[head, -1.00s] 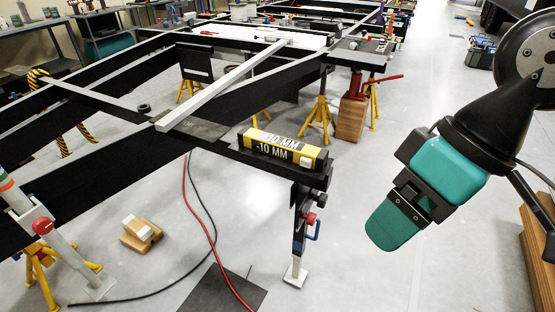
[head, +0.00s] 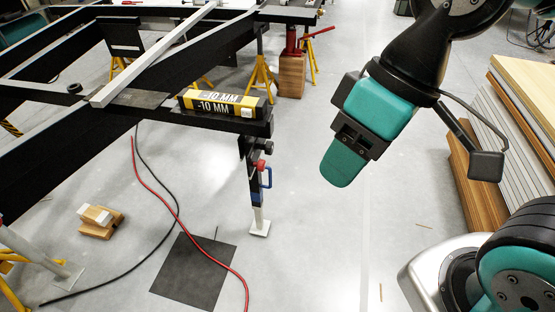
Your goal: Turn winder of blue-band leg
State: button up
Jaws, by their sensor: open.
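The leg with the blue band (head: 257,197) stands under the near corner of the black chassis frame, its pale foot plate on the floor.
A yellow and black box marked -10 MM (head: 225,104) lies on the chassis corner above the leg. A dark mat (head: 195,272), red hose (head: 160,190) and black cable lie on the floor to the left. Stacked boards (head: 475,165) stand at right. Floor between is clear.

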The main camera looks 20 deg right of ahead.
aim_at(268, 148)
jog(key=u, duration=0.05)
jog(key=k, duration=1)
jog(key=z, duration=0.7)
jog(key=i, duration=0.6)
jog(key=z, duration=0.75)
jog(key=i, duration=0.7)
jog(key=u, duration=0.85)
jog(key=i, duration=0.8)
jog(key=u, duration=0.85)
